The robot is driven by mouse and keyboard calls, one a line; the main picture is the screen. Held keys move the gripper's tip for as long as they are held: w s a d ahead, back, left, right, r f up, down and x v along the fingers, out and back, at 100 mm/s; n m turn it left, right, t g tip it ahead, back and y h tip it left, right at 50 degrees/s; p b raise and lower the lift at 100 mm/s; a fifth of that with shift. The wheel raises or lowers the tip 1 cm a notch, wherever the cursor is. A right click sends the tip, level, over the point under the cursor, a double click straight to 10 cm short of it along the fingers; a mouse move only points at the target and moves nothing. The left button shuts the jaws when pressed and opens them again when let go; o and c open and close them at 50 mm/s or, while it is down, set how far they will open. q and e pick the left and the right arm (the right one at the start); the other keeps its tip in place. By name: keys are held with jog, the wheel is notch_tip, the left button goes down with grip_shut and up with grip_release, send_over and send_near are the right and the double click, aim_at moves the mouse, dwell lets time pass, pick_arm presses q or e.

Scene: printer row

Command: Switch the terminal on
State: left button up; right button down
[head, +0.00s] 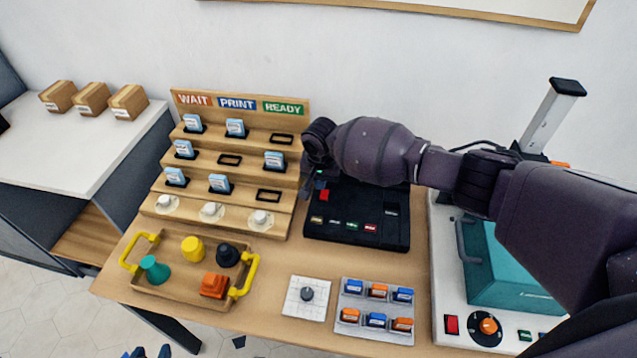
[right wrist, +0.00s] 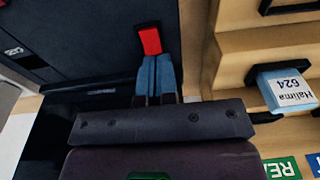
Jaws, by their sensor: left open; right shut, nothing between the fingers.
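The terminal, a black box (head: 350,232), stands at the back middle of the table beside the wooden rack. It has a red switch (head: 323,194) near its left edge and a row of small coloured buttons at its front. My right gripper (right wrist: 158,60) is shut and empty. Its blue fingertips are at the red switch (right wrist: 150,40) in the right wrist view and seem to touch its near end. In the head view my right arm covers the terminal's back part. My left gripper (head: 151,353) is open at the bottom edge, low beside the table.
The stepped rack (head: 226,170) with blue cards stands close left of the terminal. A tray (head: 180,290) with coloured stamps, a white dial plate (head: 295,302) and a block panel (head: 365,333) lie in front. A teal-lidded machine (head: 510,275) stands right, under my right arm.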

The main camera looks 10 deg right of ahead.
notch_tip(320, 180, up, 2)
jog(key=shift+s+a+r+p, duration=0.1)
jog(key=shift+r+p, duration=0.15)
jog(key=shift+p, duration=0.45)
pick_arm(q)
jog(key=shift+w+a+r+p, duration=0.1)
jog(key=shift+w+r+p, duration=0.1)
jog(key=shift+r, duration=0.55)
jog(key=shift+w+a+r+p, duration=0.1)
jog(key=shift+w+r+p, duration=0.1)
jog(key=shift+r, duration=0.5)
jog(key=shift+w+r+p, duration=0.1)
jog(key=shift+w+r, duration=0.1)
jog(key=shift+r, duration=0.55)
pick_arm(e)
notch_tip(320, 180, up, 9)
jog(key=s, duration=0.1)
jog(key=shift+s+a, duration=0.2)
jog(key=shift+s, duration=0.1)
pick_arm(q)
jog(key=shift+s+a+f, duration=0.1)
jog(key=shift+s+f, duration=0.1)
jog(key=shift+s, duration=0.1)
pick_arm(e)
jog(key=shift+f, duration=0.15)
